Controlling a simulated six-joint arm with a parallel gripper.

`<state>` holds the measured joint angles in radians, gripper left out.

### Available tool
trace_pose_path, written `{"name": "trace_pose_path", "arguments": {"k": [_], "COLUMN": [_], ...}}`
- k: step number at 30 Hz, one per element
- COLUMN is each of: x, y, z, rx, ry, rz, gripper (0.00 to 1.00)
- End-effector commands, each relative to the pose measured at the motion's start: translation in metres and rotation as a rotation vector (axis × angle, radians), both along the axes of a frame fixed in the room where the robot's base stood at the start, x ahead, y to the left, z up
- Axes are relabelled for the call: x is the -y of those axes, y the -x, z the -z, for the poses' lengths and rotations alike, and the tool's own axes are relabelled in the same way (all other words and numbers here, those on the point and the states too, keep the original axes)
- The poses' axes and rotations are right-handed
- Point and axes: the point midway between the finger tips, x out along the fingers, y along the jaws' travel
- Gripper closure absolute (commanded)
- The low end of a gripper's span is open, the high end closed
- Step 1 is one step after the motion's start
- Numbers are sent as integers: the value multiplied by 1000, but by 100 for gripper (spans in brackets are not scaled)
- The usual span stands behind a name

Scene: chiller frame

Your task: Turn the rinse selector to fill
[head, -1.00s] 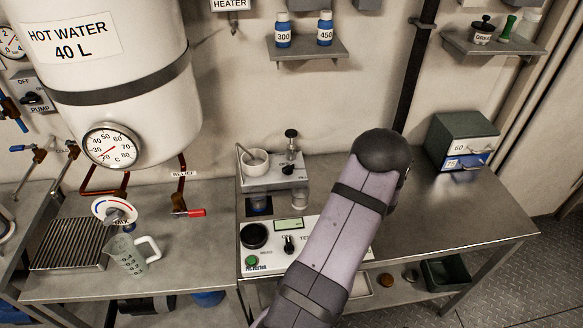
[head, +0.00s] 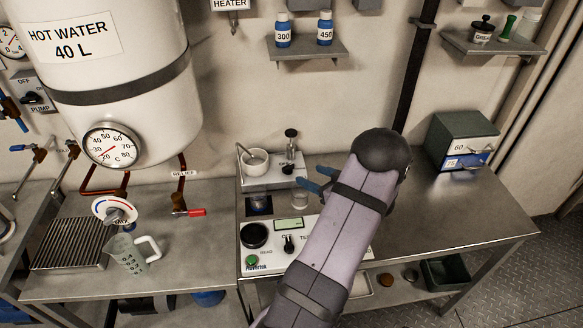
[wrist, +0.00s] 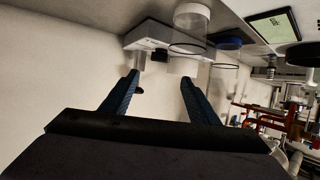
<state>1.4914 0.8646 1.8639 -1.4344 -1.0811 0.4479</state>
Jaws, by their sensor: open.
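A small pale unit (head: 256,184) stands at the back of the middle bench. A black knob (head: 288,169) is on its front, with lettering too small to read; I take it for the rinse selector. The same knob seems to show as a dark shape (wrist: 160,55) on the unit in the wrist view. My gripper (head: 313,179) is open and empty, with blue fingers just right of the unit. In the wrist view my gripper (wrist: 160,80) points toward the knob, with a gap between. The knob's setting cannot be read.
A mortar (head: 254,161) and a black-topped post (head: 291,140) stand on the unit. A clear jar (head: 299,196) is below it. In front is a white test panel (head: 270,262) with its own knob (head: 289,243). The bench to the right (head: 455,215) is mostly clear.

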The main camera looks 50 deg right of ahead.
Motion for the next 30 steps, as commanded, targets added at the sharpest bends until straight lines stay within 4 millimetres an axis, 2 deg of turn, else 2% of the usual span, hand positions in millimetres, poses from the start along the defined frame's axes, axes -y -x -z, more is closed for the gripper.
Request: {"name": "trace_pose_path", "arguments": {"k": [8,21,30], "x": [5,21,27], "y": [-24,-87,-105], "z": [10,36,45], "rx": [-1,-1,-1], "ry": [0,2,3], "rz": [-4,-3,-1], "gripper": [45,45,45]}}
